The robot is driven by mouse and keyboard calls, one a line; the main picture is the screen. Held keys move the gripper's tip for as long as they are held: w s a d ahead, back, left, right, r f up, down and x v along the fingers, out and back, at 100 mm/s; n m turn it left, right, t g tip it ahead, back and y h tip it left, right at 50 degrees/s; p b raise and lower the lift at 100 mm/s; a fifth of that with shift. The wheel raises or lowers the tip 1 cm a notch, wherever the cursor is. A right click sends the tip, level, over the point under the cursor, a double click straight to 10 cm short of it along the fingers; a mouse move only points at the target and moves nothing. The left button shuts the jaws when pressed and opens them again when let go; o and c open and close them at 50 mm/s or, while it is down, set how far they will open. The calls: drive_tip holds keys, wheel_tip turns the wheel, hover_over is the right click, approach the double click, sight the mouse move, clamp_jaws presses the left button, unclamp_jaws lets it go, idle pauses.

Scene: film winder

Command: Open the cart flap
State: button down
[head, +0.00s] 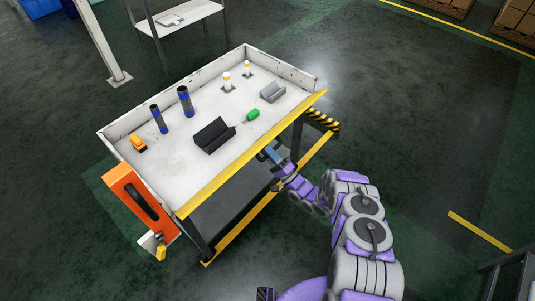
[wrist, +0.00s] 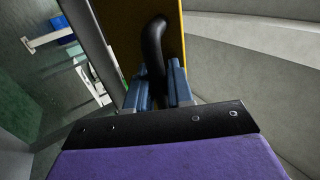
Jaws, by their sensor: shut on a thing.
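The cart (head: 290,70) has a white tray top with a yellow strip, which I take to be the flap's edge (head: 225,172), along its near long side. In the wrist view, a black curved handle (wrist: 153,45) stands against a yellow panel (wrist: 176,25). My gripper (wrist: 157,85) has its blue fingers on either side of the handle's lower end, shut on it. In the head view, my gripper (head: 268,154) is at the cart's near side, just below the yellow strip. The handle is hidden there.
On the tray stand two dark blue cylinders (head: 185,101), a black block (head: 215,135), a green piece (head: 253,115) and a grey block (head: 272,91).

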drive_tip(key=shift+w+d, duration=0.1)
drive_tip(key=shift+d, duration=0.1)
idle(0.3)
drive_tip(key=c, duration=1.2)
unclamp_jaws()
drive_tip(key=shift+f, duration=0.1)
drive_tip(key=shift+s+d+f, duration=0.25)
drive_tip(key=shift+d+f, duration=0.05)
drive_tip(key=s+d+f, duration=0.1)
drive_tip(key=s+d, duration=0.7)
drive_tip(key=d, duration=0.3)
drive_tip(key=shift+s+b, duration=0.2)
drive_tip(key=shift+b, duration=0.2)
